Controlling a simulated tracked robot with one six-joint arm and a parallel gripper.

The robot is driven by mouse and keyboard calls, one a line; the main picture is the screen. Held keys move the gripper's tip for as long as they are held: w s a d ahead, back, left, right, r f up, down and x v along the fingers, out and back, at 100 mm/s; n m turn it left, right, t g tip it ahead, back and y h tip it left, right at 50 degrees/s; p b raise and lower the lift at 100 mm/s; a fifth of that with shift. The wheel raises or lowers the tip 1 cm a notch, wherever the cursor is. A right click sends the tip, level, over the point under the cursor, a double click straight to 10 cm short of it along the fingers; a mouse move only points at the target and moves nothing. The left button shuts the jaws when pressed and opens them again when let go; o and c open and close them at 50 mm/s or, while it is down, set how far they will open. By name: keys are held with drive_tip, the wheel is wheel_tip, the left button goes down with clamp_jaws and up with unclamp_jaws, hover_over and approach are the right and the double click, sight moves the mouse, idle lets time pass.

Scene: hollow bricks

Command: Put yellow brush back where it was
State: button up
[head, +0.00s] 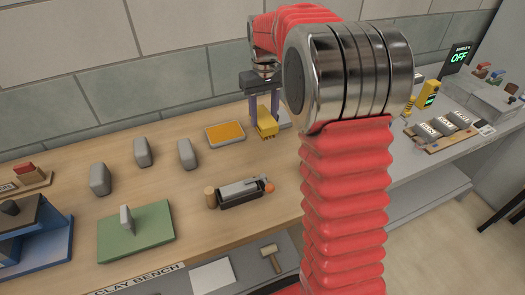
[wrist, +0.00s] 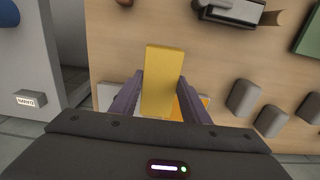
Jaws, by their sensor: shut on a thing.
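The yellow brush (head: 267,128) is held upright between the two purple fingers of my gripper (head: 264,114), toward the back of the wooden bench. In the wrist view the yellow brush (wrist: 161,75) fills the space between the fingers of my gripper (wrist: 160,92). I cannot tell whether its lower end touches the bench. A shallow tray with an orange surface (head: 225,134) lies just left of the brush. A pale flat thing (wrist: 106,94) shows on the brush's other side, mostly hidden by the brush and gripper.
Several grey blocks (head: 143,152) stand to the left on the bench. A green board (head: 140,236) and a dark tool with a wooden end (head: 238,193) lie nearer the front. A yellow device (head: 427,94) stands on the grey counter at right. Bare wood lies between the orange tray and the tool.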

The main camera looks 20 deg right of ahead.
drive_tip(key=shift+d, duration=0.1)
drive_tip(key=shift+f, duration=2.5)
drive_tip(key=shift+s+f, duration=0.1)
drive_tip(key=shift+f, duration=2.4)
drive_tip(key=o, duration=1)
drive_tip(key=shift+f, duration=0.1)
